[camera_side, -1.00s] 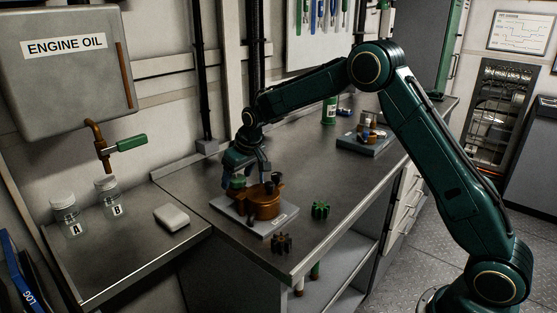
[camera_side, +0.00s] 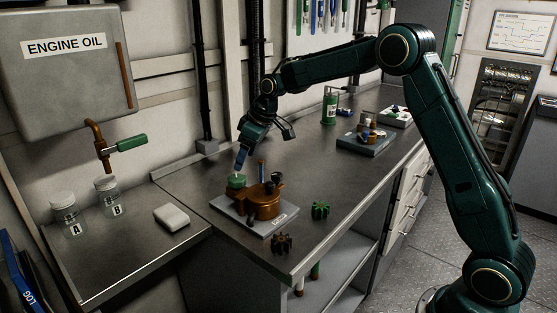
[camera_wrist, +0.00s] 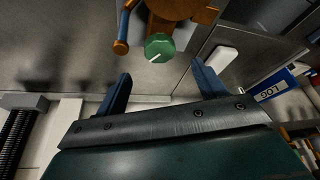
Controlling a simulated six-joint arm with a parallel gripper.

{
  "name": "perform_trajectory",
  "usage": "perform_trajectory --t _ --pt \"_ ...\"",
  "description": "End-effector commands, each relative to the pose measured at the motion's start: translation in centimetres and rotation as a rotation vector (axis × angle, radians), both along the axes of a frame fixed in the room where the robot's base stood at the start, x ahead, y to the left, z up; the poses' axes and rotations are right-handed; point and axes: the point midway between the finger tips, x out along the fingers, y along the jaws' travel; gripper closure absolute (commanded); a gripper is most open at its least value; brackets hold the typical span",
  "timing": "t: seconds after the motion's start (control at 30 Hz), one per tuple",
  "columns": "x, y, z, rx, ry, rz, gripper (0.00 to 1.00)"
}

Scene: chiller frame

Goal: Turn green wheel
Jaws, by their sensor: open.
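A green wheel (camera_side: 237,181) sits on the left end of a copper-coloured device (camera_side: 264,203) on a grey base plate (camera_side: 247,219). In the wrist view the wheel (camera_wrist: 160,47) is round with a white line across its top. My gripper (camera_side: 264,150) is open and empty, above and behind the device. In the side view, one finger points down close above the wheel, and I cannot tell whether it touches. In the wrist view my gripper (camera_wrist: 162,73) has its fingers spread wide, and the wheel shows between and beyond the tips.
A green star-shaped part (camera_side: 320,210) and a brown one (camera_side: 282,243) lie near the bench's front edge. A white block (camera_side: 172,217) and two jars (camera_side: 108,196) are at left.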

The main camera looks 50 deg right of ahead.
Motion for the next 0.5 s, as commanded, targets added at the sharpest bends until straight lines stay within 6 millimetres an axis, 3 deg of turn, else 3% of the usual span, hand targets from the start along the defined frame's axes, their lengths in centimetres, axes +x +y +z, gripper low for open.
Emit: perform_trajectory --t 0.5 --pt "-2.8 -0.8 6.6 -0.001 -0.003 -0.006 0.3"
